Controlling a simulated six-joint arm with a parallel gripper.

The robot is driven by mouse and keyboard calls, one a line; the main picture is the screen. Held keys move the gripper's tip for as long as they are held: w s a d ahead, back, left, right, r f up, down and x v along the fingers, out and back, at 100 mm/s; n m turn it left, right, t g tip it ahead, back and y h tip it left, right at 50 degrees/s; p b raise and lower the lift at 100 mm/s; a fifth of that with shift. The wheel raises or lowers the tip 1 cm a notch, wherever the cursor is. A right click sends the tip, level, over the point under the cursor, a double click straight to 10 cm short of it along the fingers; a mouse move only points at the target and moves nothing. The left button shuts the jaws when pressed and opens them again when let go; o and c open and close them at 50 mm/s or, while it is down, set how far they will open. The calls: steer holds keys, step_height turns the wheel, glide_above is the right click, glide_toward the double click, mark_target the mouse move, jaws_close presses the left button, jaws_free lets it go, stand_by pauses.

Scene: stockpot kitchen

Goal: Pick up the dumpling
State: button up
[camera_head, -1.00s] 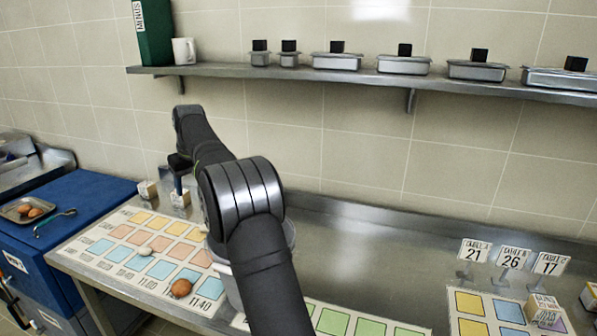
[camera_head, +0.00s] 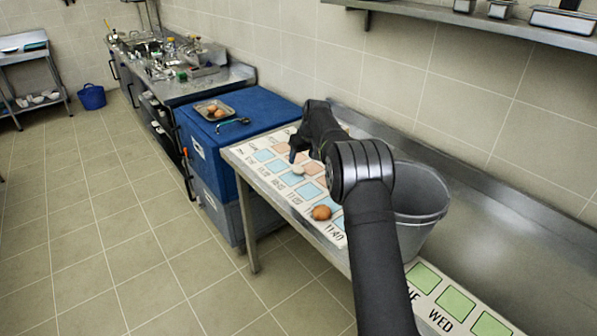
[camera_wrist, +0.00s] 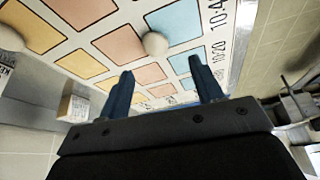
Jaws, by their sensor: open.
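The dumpling, a small pale round lump (camera_head: 298,170), rests on the chart of coloured squares (camera_head: 262,176) at the far end of the steel table. In the wrist view the dumpling (camera_wrist: 155,43) lies between a blue and an orange square, beyond my fingertips. My gripper (camera_head: 294,155) is above the chart, close to the dumpling in the head view. In the wrist view my gripper (camera_wrist: 163,78) has its two dark fingers spread wide with nothing between them. The gripper is small and partly merged with my arm in the head view.
A brown egg-like thing (camera_head: 321,212) lies on the chart nearer me. A grey bucket (camera_head: 420,205) stands to the right of my arm. A blue chest (camera_head: 243,125) bears a tray (camera_head: 214,110) with brown eggs. In the wrist view a small labelled block (camera_wrist: 75,103) stands at left.

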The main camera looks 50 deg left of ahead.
mark_target(299, 168)
steer(key=shift+w+x, duration=0.15)
steer(key=shift+x, duration=1.7)
steer(key=shift+w+x, duration=0.1)
steer(key=shift+x, duration=1.75)
steer(key=shift+d, duration=0.15)
steer(key=shift+c, duration=0.2)
steer(key=c, duration=1)
